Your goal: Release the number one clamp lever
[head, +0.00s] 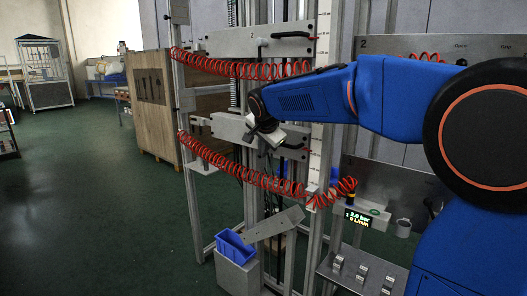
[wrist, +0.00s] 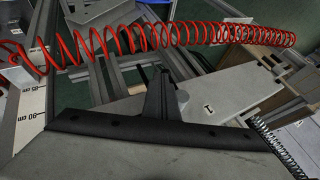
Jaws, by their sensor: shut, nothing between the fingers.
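The lower grey plate (head: 222,125) on the aluminium frame has a black clamp lever (head: 293,146) at its right end. In the wrist view, a grey plate marked 1 (wrist: 225,102) lies just beyond my gripper. My gripper (head: 268,138) is in front of the lower plate, just left of the black lever, and covers part of the plate. Its fingers (wrist: 160,84) are shut and empty in the wrist view. I cannot tell whether they touch the lever, and I cannot make out the lever in that view.
An upper plate (head: 235,42) carries another black lever (head: 290,34). Red coiled hoses (head: 235,173) hang across the frame, close to my gripper in the wrist view (wrist: 150,40). A blue bin (head: 234,246) stands below. A pressure display (head: 357,218) is at right. Green floor is free at left.

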